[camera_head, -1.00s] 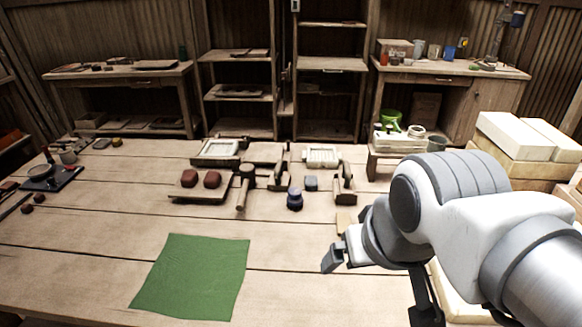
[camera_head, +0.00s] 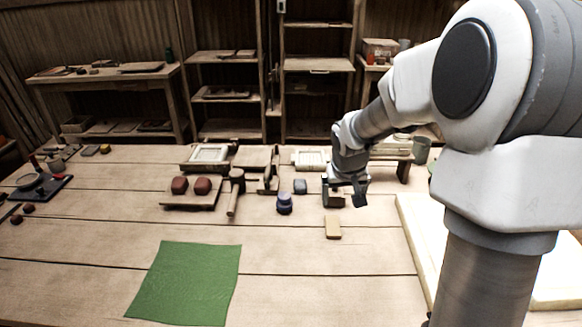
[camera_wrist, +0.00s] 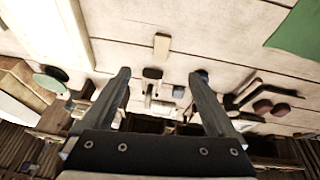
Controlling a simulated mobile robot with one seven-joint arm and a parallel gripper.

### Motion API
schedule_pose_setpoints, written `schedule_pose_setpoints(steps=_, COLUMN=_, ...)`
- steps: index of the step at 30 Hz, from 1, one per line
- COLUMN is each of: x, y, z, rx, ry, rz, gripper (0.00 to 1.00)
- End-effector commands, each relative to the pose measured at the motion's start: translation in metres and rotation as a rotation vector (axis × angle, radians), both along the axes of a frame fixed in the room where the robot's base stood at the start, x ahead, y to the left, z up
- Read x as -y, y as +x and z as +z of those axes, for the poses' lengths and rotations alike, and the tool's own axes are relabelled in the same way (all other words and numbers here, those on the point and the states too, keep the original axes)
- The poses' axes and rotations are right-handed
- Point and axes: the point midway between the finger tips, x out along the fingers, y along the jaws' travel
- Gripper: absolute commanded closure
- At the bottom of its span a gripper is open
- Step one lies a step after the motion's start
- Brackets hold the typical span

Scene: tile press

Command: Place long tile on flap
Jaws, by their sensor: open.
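A tan, flat, oblong tile (camera_head: 333,227) lies alone on the table planks, right of centre. In the wrist view the long tile (camera_wrist: 161,47) lies beyond the fingertips, roughly in line with the gap between them. My gripper (camera_head: 345,193) is open and empty, past the tile's far end and over or near a small wooden stand. The wrist view shows both fingers of my gripper (camera_wrist: 159,75) spread apart. A dark-ended wooden piece (camera_wrist: 152,73) shows between them. I cannot make out which part is the flap.
A green cloth (camera_head: 185,283) lies at front left. A board (camera_head: 190,198) with two red clay lumps, a mallet (camera_head: 235,190) and a dark blue jar (camera_head: 284,203) stand left of my gripper. Pale slabs (camera_head: 415,235) lie at right. Bare planks surround the tile.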

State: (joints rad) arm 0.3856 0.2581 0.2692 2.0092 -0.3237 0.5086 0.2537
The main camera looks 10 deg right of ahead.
Motion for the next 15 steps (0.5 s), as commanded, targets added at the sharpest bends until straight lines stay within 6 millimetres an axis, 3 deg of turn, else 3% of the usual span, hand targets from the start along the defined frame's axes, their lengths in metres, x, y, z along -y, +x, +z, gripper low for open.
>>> schedule_pose_setpoints(steps=1, x=0.005, y=0.011, z=-0.013, rx=-0.003, ry=0.019, rz=-0.01, gripper=0.07)
schedule_pose_setpoints(steps=6, x=0.017, y=0.037, z=-0.043, rx=0.006, ry=0.063, rz=-0.033, gripper=0.07)
schedule_pose_setpoints(steps=15, x=0.023, y=0.054, z=-0.071, rx=0.012, ry=0.089, rz=-0.045, gripper=0.07)
